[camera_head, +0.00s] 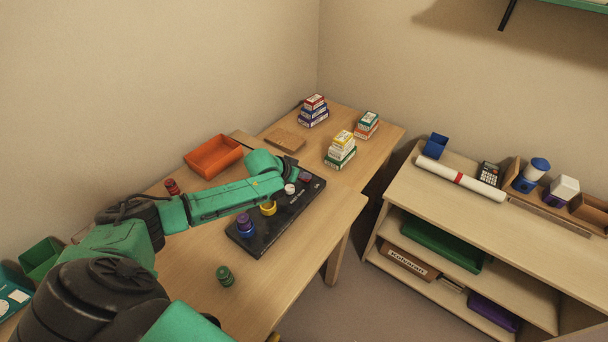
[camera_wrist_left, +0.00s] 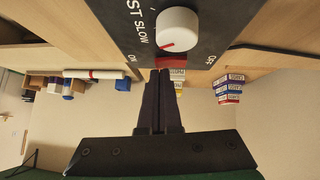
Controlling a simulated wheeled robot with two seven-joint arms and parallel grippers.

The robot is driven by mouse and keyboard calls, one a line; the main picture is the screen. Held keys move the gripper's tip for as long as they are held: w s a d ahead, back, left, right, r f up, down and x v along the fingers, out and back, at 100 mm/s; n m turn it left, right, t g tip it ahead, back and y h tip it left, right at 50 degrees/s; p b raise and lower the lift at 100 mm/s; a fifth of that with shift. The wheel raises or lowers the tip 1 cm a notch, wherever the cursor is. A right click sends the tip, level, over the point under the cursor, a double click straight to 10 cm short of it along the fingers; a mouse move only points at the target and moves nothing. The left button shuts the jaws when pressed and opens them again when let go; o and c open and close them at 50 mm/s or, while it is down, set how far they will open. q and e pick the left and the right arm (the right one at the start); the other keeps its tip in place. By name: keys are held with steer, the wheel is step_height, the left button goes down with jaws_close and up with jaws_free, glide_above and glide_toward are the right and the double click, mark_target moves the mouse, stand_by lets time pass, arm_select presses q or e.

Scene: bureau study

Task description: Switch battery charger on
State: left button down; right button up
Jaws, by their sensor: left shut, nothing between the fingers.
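The battery charger (camera_head: 262,240) is a long black slab on the desk, with batteries standing at its near end. Its white knob (camera_head: 290,188) shows large in the left wrist view (camera_wrist_left: 178,30), beside the printed words "SLOW", "ON" and "OFF". A red switch (camera_wrist_left: 150,61) lies between "ON" and "OFF", partly hidden by my fingers. My left gripper (camera_wrist_left: 160,74) is shut and empty, its fingertips at the switch; I cannot tell whether they touch it. In the head view my left arm reaches over the charger's far part, and the fingertips are not clear. My right gripper is in neither view.
A purple-blue battery (camera_head: 245,225) and a yellow one (camera_head: 268,208) stand on the charger. A green battery (camera_head: 225,276) stands on the desk in front. An orange tray (camera_head: 214,156) and stacked small boxes (camera_head: 341,150) are farther back. A shelf unit (camera_head: 450,215) stands at right.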

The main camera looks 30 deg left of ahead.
arm_select(q)
steer(key=shift+d+f, duration=0.1)
steer(key=shift+f, duration=0.1)
steer(key=shift+w+a+p, duration=0.1)
steer(key=shift+a+p, duration=0.3)
steer(key=shift+a, duration=0.4)
steer(key=shift+r, duration=0.2)
